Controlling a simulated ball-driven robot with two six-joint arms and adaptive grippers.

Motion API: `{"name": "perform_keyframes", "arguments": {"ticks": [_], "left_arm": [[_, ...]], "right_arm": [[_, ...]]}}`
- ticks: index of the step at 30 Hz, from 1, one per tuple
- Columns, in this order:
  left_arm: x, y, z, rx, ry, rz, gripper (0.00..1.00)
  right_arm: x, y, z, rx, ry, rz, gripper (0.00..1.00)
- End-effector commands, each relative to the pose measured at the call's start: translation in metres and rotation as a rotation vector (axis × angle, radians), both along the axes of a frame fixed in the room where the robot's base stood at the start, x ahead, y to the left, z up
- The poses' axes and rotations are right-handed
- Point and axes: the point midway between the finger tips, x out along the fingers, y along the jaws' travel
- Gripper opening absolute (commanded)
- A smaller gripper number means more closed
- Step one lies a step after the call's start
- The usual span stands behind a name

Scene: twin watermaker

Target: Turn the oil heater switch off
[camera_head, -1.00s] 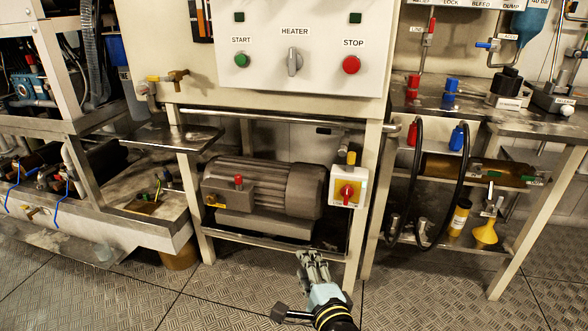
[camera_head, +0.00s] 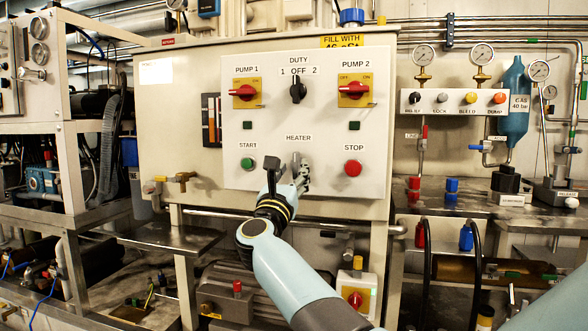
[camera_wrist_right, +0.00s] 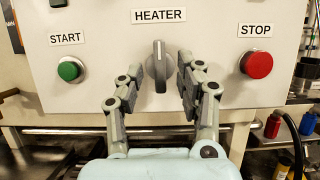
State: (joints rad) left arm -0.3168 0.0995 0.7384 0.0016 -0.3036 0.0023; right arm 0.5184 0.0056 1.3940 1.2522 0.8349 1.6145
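The heater switch is a grey knob (camera_wrist_right: 159,65) under the HEATER label on the white panel. Its handle stands about vertical in the right wrist view. In the head view the knob (camera_head: 296,160) is partly covered by my right gripper (camera_head: 301,174). In the right wrist view my right gripper (camera_wrist_right: 160,76) is open, with one finger on each side of the knob. The fingertips are close to the knob; I cannot tell whether they touch it. My left gripper is not in view.
The green START button (camera_wrist_right: 70,69) is left of the knob and the red STOP button (camera_wrist_right: 257,65) is right. Above are the red PUMP 1 switch (camera_head: 244,92), the black DUTY switch (camera_head: 298,90) and the red PUMP 2 switch (camera_head: 356,91). A metal shelf (camera_head: 160,237) sticks out at lower left.

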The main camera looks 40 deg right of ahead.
Motion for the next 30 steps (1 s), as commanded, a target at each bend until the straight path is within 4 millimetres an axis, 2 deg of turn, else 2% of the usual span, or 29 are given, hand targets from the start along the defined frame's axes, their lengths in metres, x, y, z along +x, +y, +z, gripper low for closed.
{"name": "perform_keyframes", "arguments": {"ticks": [6, 15, 24, 30], "left_arm": [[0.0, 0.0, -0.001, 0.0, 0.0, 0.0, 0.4], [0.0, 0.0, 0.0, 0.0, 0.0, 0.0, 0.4], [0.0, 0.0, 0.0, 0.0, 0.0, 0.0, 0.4], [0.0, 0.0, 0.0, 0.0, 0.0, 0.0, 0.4]], "right_arm": [[0.013, -0.015, 0.007, -0.001, 0.002, 0.0, 0.37], [0.014, -0.016, 0.008, 0.0, 0.002, 0.001, 0.37], [0.014, -0.016, 0.008, -0.001, 0.002, 0.0, 0.0], [0.014, -0.016, 0.008, -0.002, 0.003, 0.001, 0.0]]}}
